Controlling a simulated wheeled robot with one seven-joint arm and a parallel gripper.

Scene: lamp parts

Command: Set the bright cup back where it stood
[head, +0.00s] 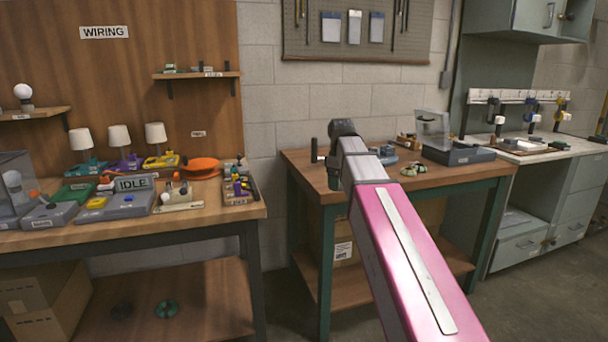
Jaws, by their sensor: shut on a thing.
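My pink and grey arm reaches up from the lower right to a dark joint in front of the middle bench. My gripper cannot be made out; the arm hides what lies behind it, so whatever it holds does not show. I cannot pick out a bright cup for certain. Three pale, cup-shaped lampshades stand upright on the left bench: one on a green base (82,139), one on a purple base (119,137) and one on a yellow base (155,133).
The left bench (225,212) is crowded, with a grey box marked IDLE (132,198) and an orange object (202,164). The middle bench (302,166) bears a dark case with a clear lid (433,130). A white-topped counter (568,150) stands at right. Floor shows between the left and middle benches.

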